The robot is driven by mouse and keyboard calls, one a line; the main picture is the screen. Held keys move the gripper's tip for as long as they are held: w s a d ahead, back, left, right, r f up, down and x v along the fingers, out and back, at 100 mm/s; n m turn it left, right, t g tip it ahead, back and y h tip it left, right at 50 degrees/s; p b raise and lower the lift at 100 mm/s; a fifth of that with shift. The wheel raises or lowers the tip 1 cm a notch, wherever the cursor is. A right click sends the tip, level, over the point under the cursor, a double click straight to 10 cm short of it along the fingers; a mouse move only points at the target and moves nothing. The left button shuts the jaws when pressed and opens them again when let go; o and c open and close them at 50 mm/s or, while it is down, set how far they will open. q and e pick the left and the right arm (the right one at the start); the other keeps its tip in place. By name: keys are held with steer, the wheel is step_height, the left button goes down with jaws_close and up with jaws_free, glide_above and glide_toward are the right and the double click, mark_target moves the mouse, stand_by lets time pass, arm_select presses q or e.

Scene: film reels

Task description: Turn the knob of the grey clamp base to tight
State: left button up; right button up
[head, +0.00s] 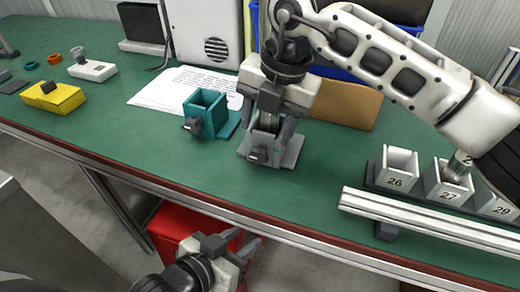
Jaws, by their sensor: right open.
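The grey clamp base (290,155) stands on the green bench near its front edge. Its dark knob (257,154) is on the front side, low and to the left. My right gripper (268,128) points down over the base from above, its open fingers on either side of the upper part. A small silvery piece shows between the fingers; I cannot tell whether they touch it. The gripper hides much of the base's top. My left gripper (242,244) is low, in front of the bench edge and away from the base, with its fingers apart and empty.
A teal clamp base (205,112) with a dark knob stands just left. A yellow block (53,97) is farther left. White numbered holders (397,168) stand at right behind a pale rail (430,222). A red bin (175,222) is below the bench.

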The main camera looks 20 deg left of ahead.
mark_target(261, 149)
steer(key=f, duration=0.2)
steer(key=a+f, duration=0.1)
steer(key=f, duration=0.4)
steer(key=shift+a, duration=0.25)
steer(key=shift+w+b, duration=0.1)
steer(key=shift+b, duration=0.2)
steer(key=c, duration=1)
